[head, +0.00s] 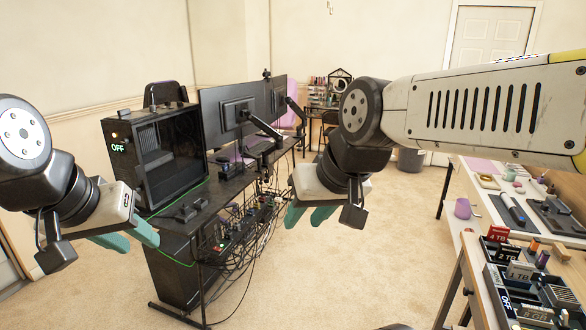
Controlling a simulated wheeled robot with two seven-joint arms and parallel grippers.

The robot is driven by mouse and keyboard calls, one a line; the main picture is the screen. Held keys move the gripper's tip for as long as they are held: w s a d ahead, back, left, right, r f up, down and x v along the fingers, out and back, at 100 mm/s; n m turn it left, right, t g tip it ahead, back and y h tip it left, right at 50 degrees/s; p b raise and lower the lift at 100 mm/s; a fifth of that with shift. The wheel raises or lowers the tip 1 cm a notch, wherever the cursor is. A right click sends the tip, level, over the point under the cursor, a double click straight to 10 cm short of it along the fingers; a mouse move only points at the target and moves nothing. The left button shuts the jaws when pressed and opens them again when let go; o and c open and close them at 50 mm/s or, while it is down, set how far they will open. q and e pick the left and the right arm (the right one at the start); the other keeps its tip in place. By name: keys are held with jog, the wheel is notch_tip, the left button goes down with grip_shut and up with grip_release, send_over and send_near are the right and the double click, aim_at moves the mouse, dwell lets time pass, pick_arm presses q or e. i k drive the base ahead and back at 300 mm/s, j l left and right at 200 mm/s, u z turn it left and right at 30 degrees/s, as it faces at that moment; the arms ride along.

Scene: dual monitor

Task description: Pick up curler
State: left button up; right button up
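I cannot pick out a curler for certain. Small items stand on a far vanity-like table (322,108) at the back, too small to tell apart. My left gripper (133,241) is at the left, in front of the black computer case, its teal fingers apart with nothing seen between them. My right gripper (307,217) is near the middle, in front of the carpet and right of the desk. Its teal fingers are apart and look empty. Neither gripper is seen touching any object.
A black desk (185,228) at left holds a computer case (160,155) and monitors (226,110), with loose cables hanging at its front. Carpet (370,240) between is clear.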

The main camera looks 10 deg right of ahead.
aim_at(518, 216)
jog(key=i+l+z, duration=0.25)
jog(key=i+z, duration=0.2)
jog(key=i+l+z, duration=0.1)
jog(key=i+z, duration=0.3)
jog(key=i+j+z, duration=0.1)
jog(key=i+z, duration=0.35)
jog(key=i, duration=0.15)
jog(key=i+j+z, duration=0.25)
jog(key=i+z, duration=0.65)
jog(key=i, duration=0.9)
